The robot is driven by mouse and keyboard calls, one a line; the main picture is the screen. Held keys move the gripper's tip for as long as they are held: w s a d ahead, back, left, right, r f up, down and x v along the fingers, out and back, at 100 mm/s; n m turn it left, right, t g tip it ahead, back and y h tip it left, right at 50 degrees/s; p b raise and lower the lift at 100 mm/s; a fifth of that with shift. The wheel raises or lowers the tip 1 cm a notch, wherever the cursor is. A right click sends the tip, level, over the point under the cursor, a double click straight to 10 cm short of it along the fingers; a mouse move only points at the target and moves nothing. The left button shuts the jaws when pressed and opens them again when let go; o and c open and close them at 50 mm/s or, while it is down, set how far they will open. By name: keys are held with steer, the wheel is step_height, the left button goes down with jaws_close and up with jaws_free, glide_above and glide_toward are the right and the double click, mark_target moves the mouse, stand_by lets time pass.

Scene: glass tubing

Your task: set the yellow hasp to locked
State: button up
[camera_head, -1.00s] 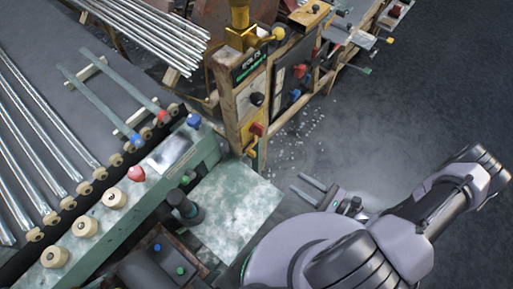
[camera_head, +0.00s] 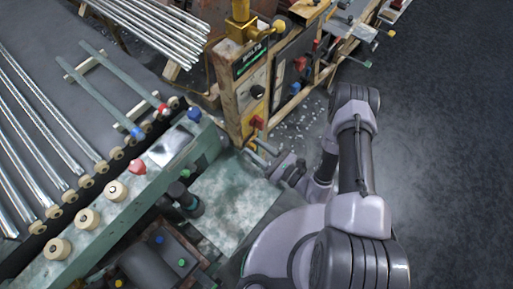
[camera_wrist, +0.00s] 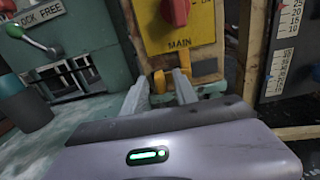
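The yellow hasp (camera_wrist: 158,82) shows in the wrist view as a small yellow piece low on the wooden post, just below the yellow plate marked MAIN (camera_wrist: 180,40). Whether it stands locked or unlocked I cannot tell. My gripper (camera_wrist: 161,83) is open, its two grey fingers apart and pointing at the post. The hasp appears between the fingertips, with no clear contact. In the head view my gripper (camera_head: 259,153) is at the foot of the post, where the hasp is too small to make out.
A red knob (camera_wrist: 176,10) sits on the yellow plate. A green machine with a lever and a LOCK FREE label (camera_wrist: 35,20) stands left, beside a dark cylinder (camera_wrist: 22,105). A scale panel (camera_wrist: 287,50) is at right. Glass tubes (camera_head: 40,130) lie far left; the right floor is open.

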jaws_close()
stand_by(1.4)
